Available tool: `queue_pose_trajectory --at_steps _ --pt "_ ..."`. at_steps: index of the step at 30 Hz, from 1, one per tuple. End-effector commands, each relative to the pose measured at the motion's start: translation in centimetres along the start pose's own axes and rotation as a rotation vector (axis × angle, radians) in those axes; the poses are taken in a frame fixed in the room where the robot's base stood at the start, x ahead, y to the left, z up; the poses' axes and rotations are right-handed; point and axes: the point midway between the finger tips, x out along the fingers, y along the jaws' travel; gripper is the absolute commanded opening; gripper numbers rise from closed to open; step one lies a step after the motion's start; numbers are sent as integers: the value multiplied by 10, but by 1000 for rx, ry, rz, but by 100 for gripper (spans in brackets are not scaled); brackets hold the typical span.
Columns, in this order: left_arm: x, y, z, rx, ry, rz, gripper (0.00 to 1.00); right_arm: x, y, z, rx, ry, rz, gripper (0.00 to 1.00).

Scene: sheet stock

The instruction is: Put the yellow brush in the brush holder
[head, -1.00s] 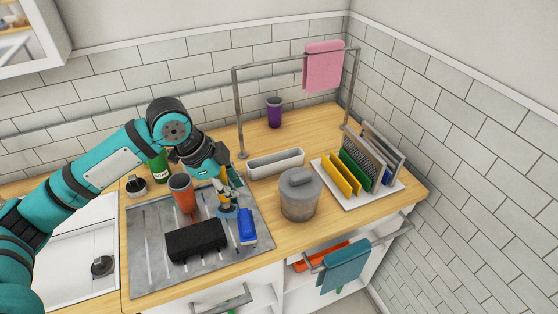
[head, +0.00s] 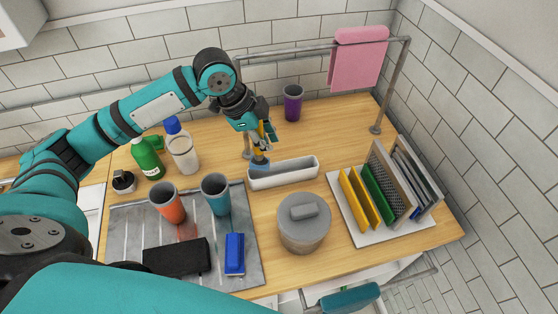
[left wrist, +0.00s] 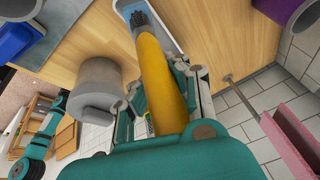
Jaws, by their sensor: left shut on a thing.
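The yellow brush (left wrist: 160,80) is held in my left gripper (head: 262,136), whose fingers are shut on its handle. In the head view the brush hangs roughly upright with its blue-grey head (head: 260,163) down. The brush holder, a long white open trough (head: 297,177), stands on the wooden counter. The brush head is at the holder's left end; I cannot tell whether it is inside or just above or behind the rim. In the left wrist view the grey bristles (left wrist: 140,18) overlap the holder's opening.
A grey lidded pot (head: 303,228) stands in front of the holder. A metal rail with a pink towel (head: 358,60) and a purple cup (head: 293,104) are behind. Orange (head: 167,203) and teal (head: 215,195) cups stand left. A rack of boards (head: 380,190) is right.

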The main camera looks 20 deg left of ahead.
Motion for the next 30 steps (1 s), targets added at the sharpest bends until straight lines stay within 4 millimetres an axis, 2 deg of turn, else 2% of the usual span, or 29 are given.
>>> queue_pose_trajectory --at_steps 3,7,11,18,28,29,30 --pt "21 4 9 -2 -2 4 0 -9 -4 23 -1 -36 -5 40" --pt "35 5 14 -1 -1 1 0 -12 -5 33 -1 -51 -7 40" --pt "43 6 17 0 -1 1 0 -13 -5 28 -2 -43 -6 40" --pt "71 11 28 0 -2 1 0 -20 -1 0 -3 1 -2 40" --pt "75 11 30 1 -1 -1 0 -19 -3 9 -3 -15 -4 40" --pt "75 11 30 1 0 -1 13 -19 -3 11 -3 -18 -4 40" --pt "75 11 30 1 0 -1 18 -19 -3 13 -3 -21 -5 40"
